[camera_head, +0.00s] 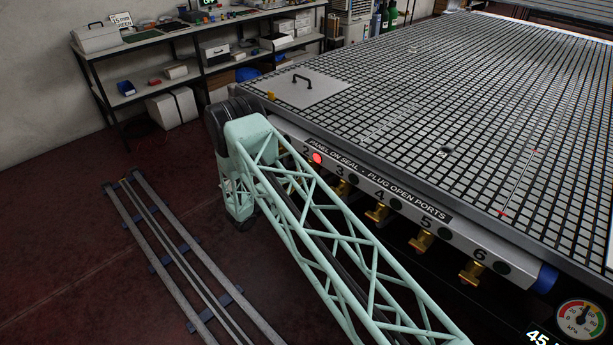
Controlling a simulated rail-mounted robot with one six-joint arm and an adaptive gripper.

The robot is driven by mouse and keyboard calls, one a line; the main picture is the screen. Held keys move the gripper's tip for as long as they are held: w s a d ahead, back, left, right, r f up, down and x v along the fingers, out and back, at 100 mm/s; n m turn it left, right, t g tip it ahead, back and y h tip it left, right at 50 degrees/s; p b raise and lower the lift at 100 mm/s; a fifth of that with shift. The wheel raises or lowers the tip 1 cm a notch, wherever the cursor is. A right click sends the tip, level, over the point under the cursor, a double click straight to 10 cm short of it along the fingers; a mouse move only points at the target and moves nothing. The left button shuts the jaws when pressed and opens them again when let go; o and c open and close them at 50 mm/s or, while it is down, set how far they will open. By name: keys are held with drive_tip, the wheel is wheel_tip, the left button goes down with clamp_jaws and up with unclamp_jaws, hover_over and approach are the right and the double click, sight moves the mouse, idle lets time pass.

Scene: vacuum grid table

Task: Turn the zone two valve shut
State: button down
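The valve manifold (455,236) runs along the near edge of the grid table, with numbered zones. The zone two label and its lit red lamp (317,158) show just above my lattice arm link (330,245). The zone two valve handle is hidden behind my arm, so its position cannot be told. Brass handles show under zone four (377,212), zone five (421,241) and zone six (471,271); the zone three handle is partly covered. The lamps beside the higher numbers are dark. My gripper is not visible; my arm's far joint stands at the table's left corner.
The grid table (470,110) bears a plain panel with a black handle (302,80) at its left corner. A pressure gauge (580,319) shows at lower right. Floor rails (170,245) lie at left. A loaded shelf (190,75) stands along the wall.

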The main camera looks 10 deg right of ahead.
drive_tip(key=shift+f+m+b, duration=0.25)
drive_tip(key=shift+m+b, duration=0.25)
drive_tip(key=shift+m, duration=0.5)
drive_tip(key=c, duration=2.8)
unclamp_jaws()
drive_tip(key=shift+v, duration=6)
drive_tip(key=shift+r, duration=0.15)
